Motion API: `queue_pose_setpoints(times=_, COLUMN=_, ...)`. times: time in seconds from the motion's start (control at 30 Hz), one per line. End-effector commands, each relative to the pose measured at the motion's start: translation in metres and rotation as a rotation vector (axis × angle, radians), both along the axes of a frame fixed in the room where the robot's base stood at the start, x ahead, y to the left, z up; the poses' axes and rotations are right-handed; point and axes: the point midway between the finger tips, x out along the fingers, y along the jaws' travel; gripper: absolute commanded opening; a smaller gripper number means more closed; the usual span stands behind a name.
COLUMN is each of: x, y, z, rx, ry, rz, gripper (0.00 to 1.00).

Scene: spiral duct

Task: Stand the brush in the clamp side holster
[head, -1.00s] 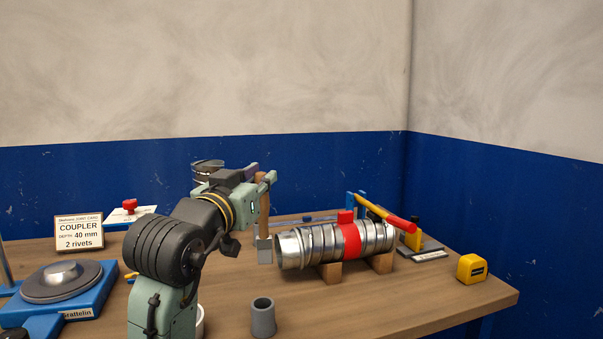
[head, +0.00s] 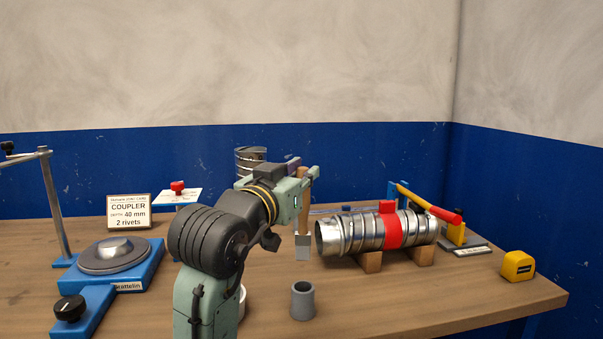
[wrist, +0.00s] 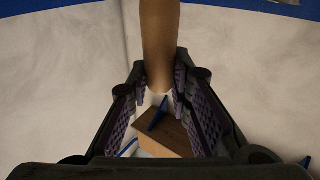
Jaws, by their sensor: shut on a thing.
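The brush (head: 301,211) has a wooden handle and a broad grey lower end. It hangs roughly upright, grey end down, above the table in the head view. My gripper (head: 308,178) is shut on its handle, which also shows between the fingers in the wrist view (wrist: 160,45). A grey open-topped cup (head: 303,302) stands on the table below and nearer than the brush, apart from it. It looks like a holster, but I cannot tell whether it is the clamp side one. A white round container (head: 241,303) is mostly hidden behind my arm.
A metal duct (head: 350,232) with a red band rests on wooden blocks right of the brush. A red-and-yellow-handled tool (head: 430,205) lies behind it. A yellow tape measure (head: 517,266) is at right, a blue turntable device (head: 140,276) at left. The front right table is clear.

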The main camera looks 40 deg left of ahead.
Motion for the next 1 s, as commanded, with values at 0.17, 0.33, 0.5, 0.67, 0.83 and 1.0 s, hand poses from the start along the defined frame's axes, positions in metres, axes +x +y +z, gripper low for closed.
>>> queue_pose_setpoints(times=0.17, x=0.0, y=-0.001, z=-0.02, rx=0.001, ry=0.0, rz=-0.001, gripper=0.0)
queue_pose_setpoints(times=0.33, x=0.001, y=0.0, z=-0.037, rx=-0.001, ry=0.001, rz=-0.001, gripper=0.0)
queue_pose_setpoints(times=0.5, x=0.0, y=0.0, z=-0.048, rx=0.0, ry=0.0, rz=0.0, gripper=0.0)
queue_pose_setpoints(times=0.67, x=0.0, y=0.0, z=-0.05, rx=0.0, ry=0.0, rz=0.0, gripper=0.0)
queue_pose_setpoints(times=0.83, x=0.0, y=0.0, z=-0.05, rx=0.0, ry=0.0, rz=0.0, gripper=0.0)
queue_pose_setpoints(times=1.0, x=0.0, y=0.0, z=-0.05, rx=0.0, ry=0.0, rz=0.0, gripper=0.0)
